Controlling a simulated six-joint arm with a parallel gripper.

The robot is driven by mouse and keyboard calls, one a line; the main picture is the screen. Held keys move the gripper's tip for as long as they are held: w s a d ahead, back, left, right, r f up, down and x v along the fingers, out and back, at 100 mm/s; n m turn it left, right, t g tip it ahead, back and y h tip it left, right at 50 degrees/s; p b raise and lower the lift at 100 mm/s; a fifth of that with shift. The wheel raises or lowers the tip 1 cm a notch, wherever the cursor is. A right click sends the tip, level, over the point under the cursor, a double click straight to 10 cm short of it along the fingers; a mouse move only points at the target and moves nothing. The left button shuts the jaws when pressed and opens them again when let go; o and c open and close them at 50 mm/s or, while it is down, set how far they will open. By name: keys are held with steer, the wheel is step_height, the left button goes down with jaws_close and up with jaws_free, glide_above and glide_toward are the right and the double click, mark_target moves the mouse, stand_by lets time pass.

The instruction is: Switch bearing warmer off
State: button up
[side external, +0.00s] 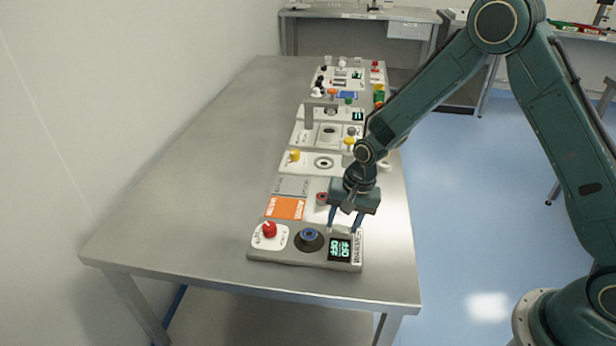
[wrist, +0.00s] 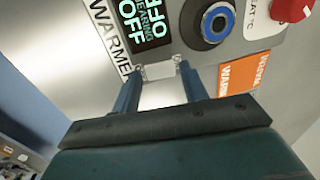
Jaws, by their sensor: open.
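The warmer panel (side external: 291,256) is a grey block at the near end of the bench, with a WARMER label (side external: 356,247) at its right end. It carries a red knob (side external: 269,230) on a white plate, a black dial with a blue ring (side external: 310,239), and a dark display (side external: 340,249). In the wrist view the display (wrist: 147,22) shows green text that includes OFF and BEARING. The blue-ringed dial (wrist: 215,22) and red knob (wrist: 294,8) also show there. My gripper (side external: 343,230) is open and empty, pointing down by the display's far edge; its fingertips (wrist: 161,69) show in the wrist view. Whether they touch the panel is unclear.
An orange label plate (side external: 285,208) lies just behind the panel. A small red button (side external: 321,198) sits left of my wrist. More panels with knobs and buttons run back along the bench. The bench's left side (side external: 190,170) is bare.

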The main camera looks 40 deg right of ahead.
step_height(320, 180, up, 13)
steer(key=s+d, duration=0.1)
steer(key=shift+s+d+r, duration=0.2)
steer(key=shift+s+d, duration=0.2)
stand_by(0.3)
steer(key=s+d+r+n+t, duration=0.2)
steer(key=s+d+r+n, duration=0.15)
steer(key=s+r, duration=0.9)
steer(key=s+d+r+n+t+h, duration=0.1)
steer(key=s+n, duration=0.4)
steer(key=s, duration=0.8)
steer(key=shift+s+d+r+t+h, duration=0.25)
steer(key=shift+d+r+t, duration=0.3)
steer(key=shift+r, duration=0.4)
